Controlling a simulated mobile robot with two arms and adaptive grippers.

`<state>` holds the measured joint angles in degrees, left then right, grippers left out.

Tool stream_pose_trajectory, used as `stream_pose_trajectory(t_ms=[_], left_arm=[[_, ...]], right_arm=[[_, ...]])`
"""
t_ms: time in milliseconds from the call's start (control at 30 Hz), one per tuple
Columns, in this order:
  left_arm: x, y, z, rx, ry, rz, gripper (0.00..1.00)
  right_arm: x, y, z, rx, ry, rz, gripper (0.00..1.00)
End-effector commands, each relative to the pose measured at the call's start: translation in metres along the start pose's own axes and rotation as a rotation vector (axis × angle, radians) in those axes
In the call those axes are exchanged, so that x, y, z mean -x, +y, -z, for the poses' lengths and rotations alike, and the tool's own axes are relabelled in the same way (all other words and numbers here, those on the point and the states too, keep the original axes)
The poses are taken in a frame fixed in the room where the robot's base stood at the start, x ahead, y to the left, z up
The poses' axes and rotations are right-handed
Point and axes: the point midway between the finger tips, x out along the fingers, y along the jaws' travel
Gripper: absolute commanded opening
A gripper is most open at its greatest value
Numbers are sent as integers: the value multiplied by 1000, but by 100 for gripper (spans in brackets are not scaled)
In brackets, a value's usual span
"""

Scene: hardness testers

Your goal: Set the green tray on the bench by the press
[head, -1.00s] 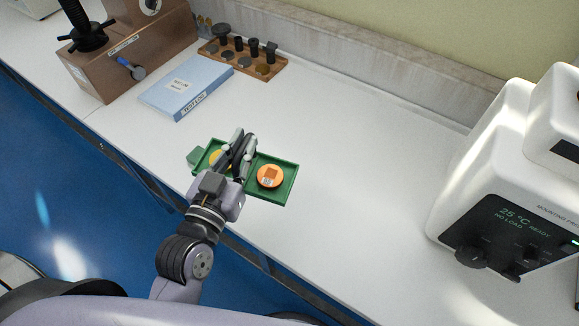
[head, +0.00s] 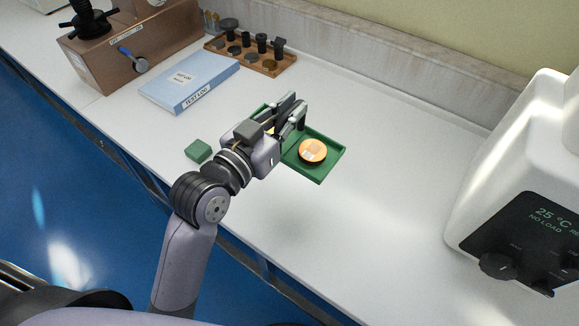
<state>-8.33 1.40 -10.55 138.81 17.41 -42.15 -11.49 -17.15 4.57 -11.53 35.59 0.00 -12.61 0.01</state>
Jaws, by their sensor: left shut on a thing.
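The green tray (head: 327,170) is in the middle of the head view, over the white bench (head: 390,215). An orange round piece (head: 313,150) lies in its right part. My left gripper (head: 290,112) is shut on the tray and hides much of its left part. I cannot tell whether the tray is touching the bench or just above it. The white press (head: 520,190) with a dark display panel stands at the right, apart from the tray. My right gripper is not in view.
A small green block (head: 198,150) sits on the bench left of my gripper. A blue test log binder (head: 190,82), a wooden rack (head: 250,58) of small parts and a brown tester (head: 125,55) stand at the back left. Bench between tray and press is clear.

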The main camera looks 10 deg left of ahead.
Motion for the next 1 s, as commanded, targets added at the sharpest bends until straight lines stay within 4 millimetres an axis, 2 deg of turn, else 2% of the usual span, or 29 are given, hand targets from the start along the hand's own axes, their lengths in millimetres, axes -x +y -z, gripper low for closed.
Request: stream_pose_trajectory(t_ms=[33, 100, 400, 500, 667, 900, 1000], left_arm=[[0, -1, -16, 1, 0, 1, 0], [0, -1, -33, 1, 0, 0, 0], [0, -3, -97, -1, 5, 1, 0], [0, -4, -109, -2, 7, 1, 0], [-1, -4, -118, -1, 8, 1, 0], [-1, -5, -150, -2, 6, 1, 0], [-1, -6, -157, -1, 8, 2, 0]], right_arm=[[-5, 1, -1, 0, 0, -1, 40], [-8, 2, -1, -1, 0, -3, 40], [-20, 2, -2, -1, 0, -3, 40], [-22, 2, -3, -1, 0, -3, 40], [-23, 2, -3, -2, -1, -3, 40], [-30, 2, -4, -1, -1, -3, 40], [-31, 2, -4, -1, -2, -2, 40]])
